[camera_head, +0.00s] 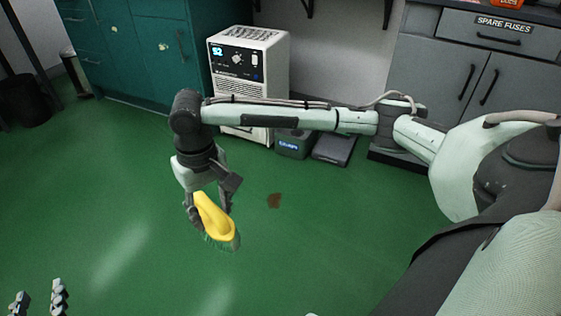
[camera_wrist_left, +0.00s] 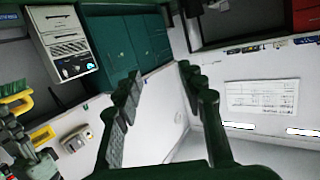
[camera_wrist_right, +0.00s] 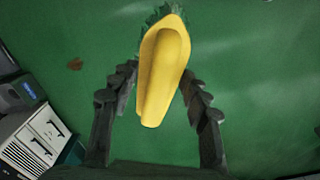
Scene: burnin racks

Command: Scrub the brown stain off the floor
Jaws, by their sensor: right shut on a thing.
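The brown stain (camera_head: 274,201) is a small patch on the green floor; it also shows in the right wrist view (camera_wrist_right: 75,64). My right gripper (camera_head: 209,205) is shut on a yellow scrub brush (camera_head: 214,216) with green bristles, above the floor to the left of the stain and apart from it. In the right wrist view the brush (camera_wrist_right: 165,65) lies between the fingers (camera_wrist_right: 160,100), bristles at the far end. My left gripper (camera_head: 38,298) is at the bottom left corner; the left wrist view shows its fingers (camera_wrist_left: 160,105) apart with nothing between.
A white machine (camera_head: 250,70) stands by teal cabinets (camera_head: 130,45) at the back. A dark grey box (camera_head: 294,143) and a flat dark object (camera_head: 334,149) sit on the floor beside it. Grey cabinets (camera_head: 480,70) stand back right. The floor around the stain is clear.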

